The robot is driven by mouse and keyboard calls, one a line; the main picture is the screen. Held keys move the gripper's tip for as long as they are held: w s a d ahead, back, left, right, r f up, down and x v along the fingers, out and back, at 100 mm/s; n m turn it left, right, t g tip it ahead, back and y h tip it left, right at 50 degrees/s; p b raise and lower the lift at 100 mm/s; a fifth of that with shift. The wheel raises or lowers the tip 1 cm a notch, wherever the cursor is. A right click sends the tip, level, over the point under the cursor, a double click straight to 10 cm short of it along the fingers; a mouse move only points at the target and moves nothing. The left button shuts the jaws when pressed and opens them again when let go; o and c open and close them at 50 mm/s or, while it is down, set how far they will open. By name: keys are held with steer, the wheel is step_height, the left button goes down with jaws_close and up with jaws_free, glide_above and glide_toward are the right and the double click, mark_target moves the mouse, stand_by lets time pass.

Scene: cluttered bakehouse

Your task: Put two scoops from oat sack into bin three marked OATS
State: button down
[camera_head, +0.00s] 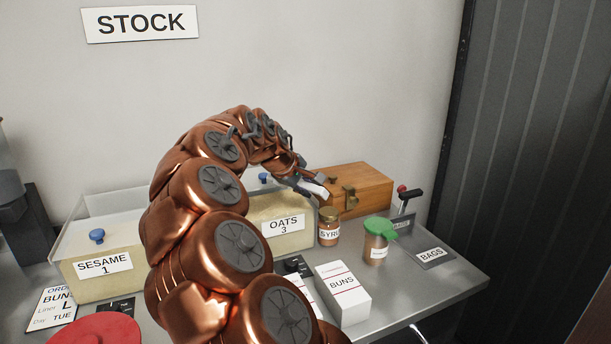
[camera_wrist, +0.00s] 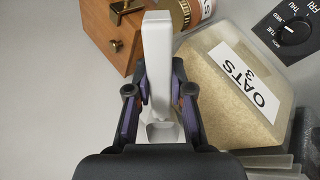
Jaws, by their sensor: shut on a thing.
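My gripper (camera_head: 306,184) is at the end of my arm, above the back of the steel counter near the wooden box. In the wrist view my gripper (camera_wrist: 160,105) is shut on a white scoop (camera_wrist: 157,60), with its long flat part pointing away from me. I cannot tell whether the scoop holds anything. The clear bin marked OATS 3 (camera_head: 283,238) stands right of my arm, partly hidden by it, with pale contents. In the wrist view this bin (camera_wrist: 232,92) lies right of the scoop. A blue knob (camera_head: 264,178) shows at its back. No oat sack is visible.
A wooden box (camera_head: 355,190), a syrup jar (camera_head: 329,230) and a green-lidded jar (camera_head: 378,240) stand right of the bin. A BUNS box (camera_head: 343,292) stands in front. The SESAME 1 bin (camera_head: 100,285) is at left.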

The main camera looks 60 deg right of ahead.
steer(key=y+p, duration=0.3)
steer(key=p, duration=0.1)
steer(key=shift+d+r+y, duration=0.15)
steer(key=shift+d+y, duration=0.15)
steer(key=shift+y, duration=0.1)
steer(key=shift+a+y+p, duration=0.1)
steer(key=shift+y+p, duration=0.4)
steer(key=shift+p, duration=0.3)
steer(key=shift+f+t+y+p, duration=0.15)
steer(key=shift+f+y+p, duration=0.1)
steer(key=shift+y+p, duration=0.8)
steer(key=shift+f+t+y+p, duration=0.15)
steer(key=shift+f+y+p, duration=0.1)
steer(key=shift+y+p, duration=0.8)
steer(key=shift+r+p, duration=0.3)
steer(key=shift+r, duration=1.65)
